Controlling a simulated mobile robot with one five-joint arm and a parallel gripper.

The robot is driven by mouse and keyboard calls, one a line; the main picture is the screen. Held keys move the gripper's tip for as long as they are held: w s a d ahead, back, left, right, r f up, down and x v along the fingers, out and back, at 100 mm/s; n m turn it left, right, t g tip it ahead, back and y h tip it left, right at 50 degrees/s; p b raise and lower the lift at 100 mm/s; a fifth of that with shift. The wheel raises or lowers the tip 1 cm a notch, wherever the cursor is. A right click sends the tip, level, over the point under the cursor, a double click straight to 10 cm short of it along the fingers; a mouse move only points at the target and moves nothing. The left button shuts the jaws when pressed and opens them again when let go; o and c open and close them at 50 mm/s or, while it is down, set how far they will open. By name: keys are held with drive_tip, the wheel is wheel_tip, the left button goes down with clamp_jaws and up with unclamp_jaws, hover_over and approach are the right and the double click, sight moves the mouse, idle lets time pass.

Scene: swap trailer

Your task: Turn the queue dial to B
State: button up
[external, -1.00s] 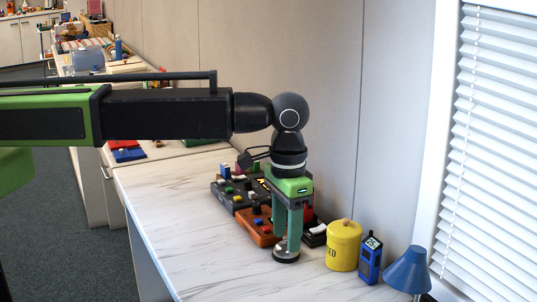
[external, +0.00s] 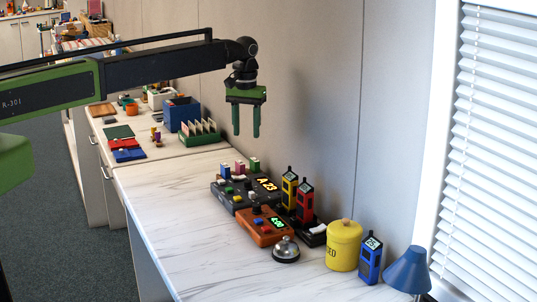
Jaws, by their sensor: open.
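My gripper (external: 246,134) is open and empty. It points down and hangs in the air well above the counter, over the back of the devices. The dark grey queue console (external: 228,200) stands on the marble counter below it, with a lit display (external: 267,184) that seems to read A 23. Several small coloured buttons and knobs sit on its top. They are too small to tell which one is the queue dial or where it points. Nothing touches the console from my gripper.
In front of the console stand an orange device (external: 259,228) with a green display and a silver bell (external: 286,249). Yellow (external: 289,188), red (external: 305,200) and blue (external: 370,258) handhelds, a yellow tin (external: 343,246) and a blue lamp (external: 408,270) stand to the right. The counter's left part (external: 170,200) is clear.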

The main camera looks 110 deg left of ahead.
sight(248, 181)
wheel_tip(248, 181, down, 16)
drive_tip(key=b, duration=1.5)
drive_tip(key=shift+f, duration=0.25)
drive_tip(key=shift+r, duration=0.1)
clamp_jaws()
